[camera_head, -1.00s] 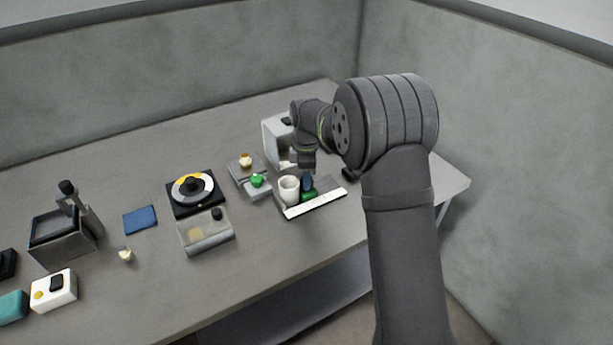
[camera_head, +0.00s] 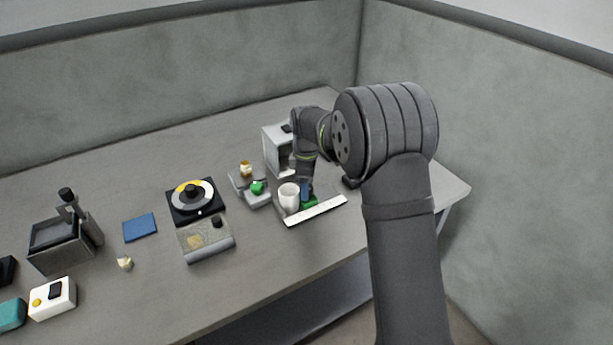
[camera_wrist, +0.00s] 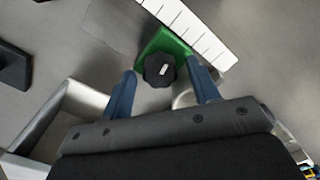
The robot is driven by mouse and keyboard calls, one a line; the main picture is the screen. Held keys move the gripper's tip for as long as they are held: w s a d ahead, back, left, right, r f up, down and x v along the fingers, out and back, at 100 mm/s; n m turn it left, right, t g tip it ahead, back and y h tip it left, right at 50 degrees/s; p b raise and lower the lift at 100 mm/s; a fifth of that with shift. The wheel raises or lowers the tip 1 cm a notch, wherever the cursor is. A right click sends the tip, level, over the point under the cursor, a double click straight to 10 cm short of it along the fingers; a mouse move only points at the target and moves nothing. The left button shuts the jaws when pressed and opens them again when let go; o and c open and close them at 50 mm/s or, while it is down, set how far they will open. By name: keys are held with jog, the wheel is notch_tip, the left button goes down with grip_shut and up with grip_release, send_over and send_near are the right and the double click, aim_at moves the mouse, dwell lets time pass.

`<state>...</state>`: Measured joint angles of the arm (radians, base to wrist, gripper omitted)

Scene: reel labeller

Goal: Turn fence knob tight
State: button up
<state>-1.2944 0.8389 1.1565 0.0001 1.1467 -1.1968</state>
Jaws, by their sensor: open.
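The fence knob (camera_wrist: 160,69) is a black, lobed knob with a white mark on top. It sits on a green fence block (camera_wrist: 176,42) beside a white ruler strip (camera_wrist: 196,30). My gripper (camera_wrist: 163,82) is open, with one blue finger on each side of the knob in the wrist view. I cannot tell whether the fingers touch it. In the head view my gripper (camera_head: 306,190) points down over the green block (camera_head: 309,202) at the ruler plate (camera_head: 316,211), and the knob is hidden there.
A white cup (camera_head: 289,197) stands close to the left of my gripper. A grey-white box housing (camera_head: 277,150) stands behind. A grey unit with a green button (camera_head: 257,188) and a black turntable (camera_head: 195,201) lie further left. The table's front right is clear.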

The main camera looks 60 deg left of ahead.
notch_tip(320, 180, up, 17)
jog(key=shift+r, duration=0.2)
dwell(0.4)
notch_tip(320, 180, down, 17)
jog(key=n, duration=0.5)
jog(key=shift+f, duration=0.15)
dwell(0.4)
jog(key=c, duration=1)
jog(key=shift+o, duration=0.2)
